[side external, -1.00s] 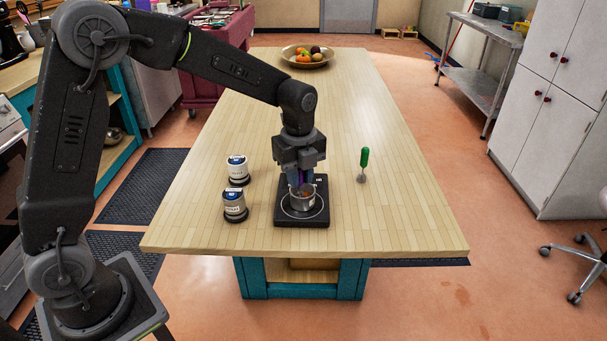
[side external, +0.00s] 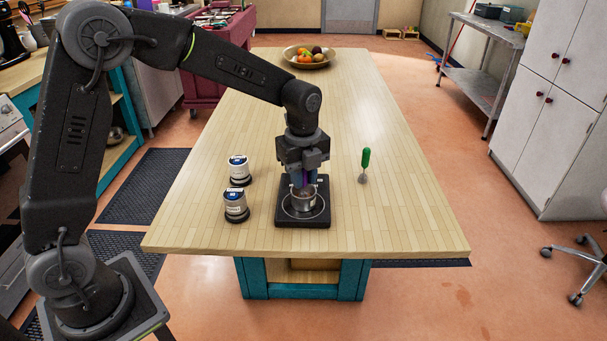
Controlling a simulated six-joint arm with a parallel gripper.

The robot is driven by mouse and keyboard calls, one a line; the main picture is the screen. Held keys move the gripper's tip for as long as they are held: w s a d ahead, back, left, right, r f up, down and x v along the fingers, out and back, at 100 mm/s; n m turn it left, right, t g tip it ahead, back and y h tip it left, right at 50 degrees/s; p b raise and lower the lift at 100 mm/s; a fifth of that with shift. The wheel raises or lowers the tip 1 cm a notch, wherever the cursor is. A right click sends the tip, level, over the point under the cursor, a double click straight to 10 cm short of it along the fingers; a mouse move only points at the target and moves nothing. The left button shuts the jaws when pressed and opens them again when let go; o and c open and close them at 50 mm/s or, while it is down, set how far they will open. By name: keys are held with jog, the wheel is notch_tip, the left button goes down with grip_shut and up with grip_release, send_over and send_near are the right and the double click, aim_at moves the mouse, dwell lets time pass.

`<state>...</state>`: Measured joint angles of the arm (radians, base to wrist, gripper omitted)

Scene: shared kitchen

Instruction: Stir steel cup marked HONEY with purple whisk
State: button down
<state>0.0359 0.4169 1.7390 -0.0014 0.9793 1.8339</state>
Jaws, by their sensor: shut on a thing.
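A small steel cup (side external: 303,201) stands on a black square hot plate (side external: 318,220) near the front of the wooden table. No marking can be read on it from here. My gripper (side external: 304,181) points straight down over this cup and is shut on the purple whisk (side external: 304,178). Only a bit of the purple handle shows between the fingers. The whisk's lower end is down at the cup's mouth and is hidden by the cup wall and fingers. Two labelled steel cups with dark bases, one behind (side external: 239,169) and one in front (side external: 235,204), stand to the left; their labels are too small to read.
A bowl of fruit (side external: 308,57) sits at the far end of the table (side external: 400,200). The tabletop between the bowl and the hot plate is clear.

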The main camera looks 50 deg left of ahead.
dwell(0.4)
jog(key=shift+r, duration=3.55)
jog(key=a+f+n, duration=0.4)
jog(key=a+n, duration=0.2)
jog(key=n, duration=1.2)
jog(key=shift+w+a+f, duration=0.15)
jog(key=shift+a+f, duration=0.1)
jog(key=shift+f, duration=0.1)
jog(key=shift+w, duration=0.1)
